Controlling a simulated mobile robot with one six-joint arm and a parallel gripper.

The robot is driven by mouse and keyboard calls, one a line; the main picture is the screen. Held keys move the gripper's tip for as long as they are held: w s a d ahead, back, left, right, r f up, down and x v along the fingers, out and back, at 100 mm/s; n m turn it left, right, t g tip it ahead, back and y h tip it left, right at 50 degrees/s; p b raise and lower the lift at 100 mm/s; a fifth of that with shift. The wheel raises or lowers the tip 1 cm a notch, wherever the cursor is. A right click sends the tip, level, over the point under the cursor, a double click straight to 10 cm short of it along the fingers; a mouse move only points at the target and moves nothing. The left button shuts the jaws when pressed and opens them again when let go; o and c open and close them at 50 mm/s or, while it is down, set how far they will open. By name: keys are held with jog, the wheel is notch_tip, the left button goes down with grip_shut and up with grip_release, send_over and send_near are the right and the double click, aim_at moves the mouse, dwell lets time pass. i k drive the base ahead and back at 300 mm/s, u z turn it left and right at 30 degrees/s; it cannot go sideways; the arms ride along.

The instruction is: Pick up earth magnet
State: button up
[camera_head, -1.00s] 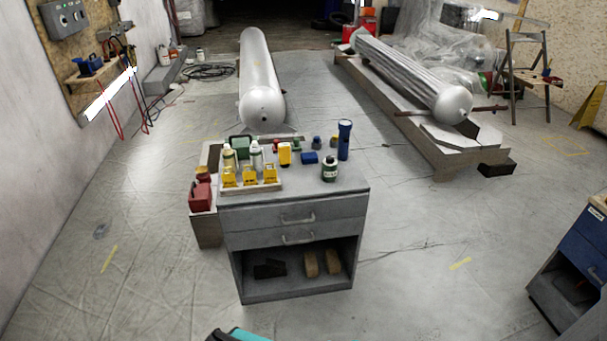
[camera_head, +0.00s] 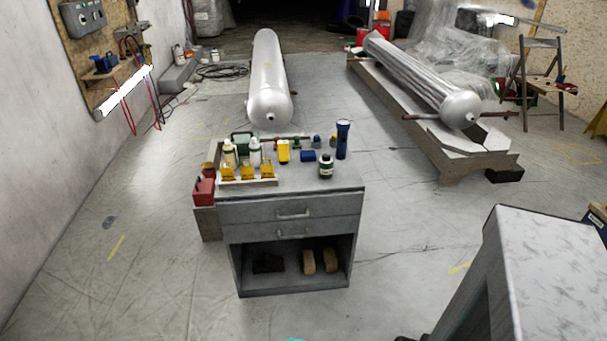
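A grey workbench (camera_head: 340,177) with two drawers and an open lower shelf stands in the middle of the view. Several small items lie on its top. Among them are a blue block (camera_head: 308,156), a yellow item (camera_head: 283,151), a dark blue upright torch-like item (camera_head: 342,139) and a dark green bottle (camera_head: 326,166). I cannot tell which of these small items, if any, is the earth magnet. My gripper is not in view. A teal sliver at the bottom edge is too small to identify.
A large grey box-like shape (camera_head: 545,265) fills the lower right, close to me; I cannot tell what it is. A red container (camera_head: 204,190) is at the bench's left. Silver cylinders (camera_head: 268,85) lie behind. The floor left and front of the bench is clear.

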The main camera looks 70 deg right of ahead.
aim_at(325, 169)
jog(key=u, duration=0.8)
jog(key=k, duration=1.55)
jog(key=z, duration=0.65)
jog(key=i, duration=0.2)
jog(key=u, duration=0.15)
